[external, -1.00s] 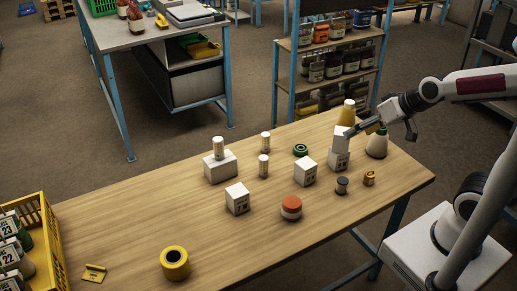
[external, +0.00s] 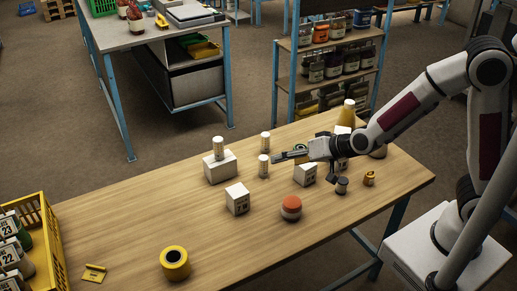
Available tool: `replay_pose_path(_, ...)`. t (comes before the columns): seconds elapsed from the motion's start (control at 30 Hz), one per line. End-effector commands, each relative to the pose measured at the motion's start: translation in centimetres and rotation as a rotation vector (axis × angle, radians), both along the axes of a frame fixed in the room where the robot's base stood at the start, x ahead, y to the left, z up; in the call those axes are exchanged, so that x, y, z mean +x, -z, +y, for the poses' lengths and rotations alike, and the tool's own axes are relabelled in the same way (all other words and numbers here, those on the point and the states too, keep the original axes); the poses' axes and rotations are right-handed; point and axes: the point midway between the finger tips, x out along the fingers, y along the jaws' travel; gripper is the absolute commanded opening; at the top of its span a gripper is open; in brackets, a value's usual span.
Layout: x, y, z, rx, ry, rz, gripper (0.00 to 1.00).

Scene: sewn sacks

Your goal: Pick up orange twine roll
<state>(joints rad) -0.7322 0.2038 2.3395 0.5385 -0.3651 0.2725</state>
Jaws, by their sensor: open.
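The thing that best fits the orange twine roll is a short round piece with an orange top (external: 291,202) and a pale lower part, standing on the wooden table (external: 130,215). I cannot tell whether it is one piece or two stacked. My gripper (external: 278,157) is open and empty, above the table behind this piece and clearly apart from it. Its fingers point left, near a small white spool (external: 263,166). My gripper and wrist partly hide the green roll (external: 301,149) and the white boxes behind.
A white box (external: 237,199) stands left of the orange piece, and another white box (external: 305,174) behind it. A dark spool (external: 342,185) and a small yellow-orange item (external: 369,178) are to the right. A yellow roll (external: 175,263) and a yellow crate (external: 48,240) are at front left. The front middle is clear.

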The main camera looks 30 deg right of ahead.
Motion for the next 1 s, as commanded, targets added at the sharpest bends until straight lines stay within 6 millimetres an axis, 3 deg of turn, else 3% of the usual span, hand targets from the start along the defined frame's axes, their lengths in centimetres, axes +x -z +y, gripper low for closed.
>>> replay_pose_path(0.1,-0.1,1.8,2.1,0.011,0.013,-0.016,0.66)
replay_pose_path(0.5,-1.5,7.3,7.3,0.031,0.065,-0.109,0.66)
replay_pose_path(1.0,-6.0,13.6,11.0,0.025,0.095,-0.292,0.66)
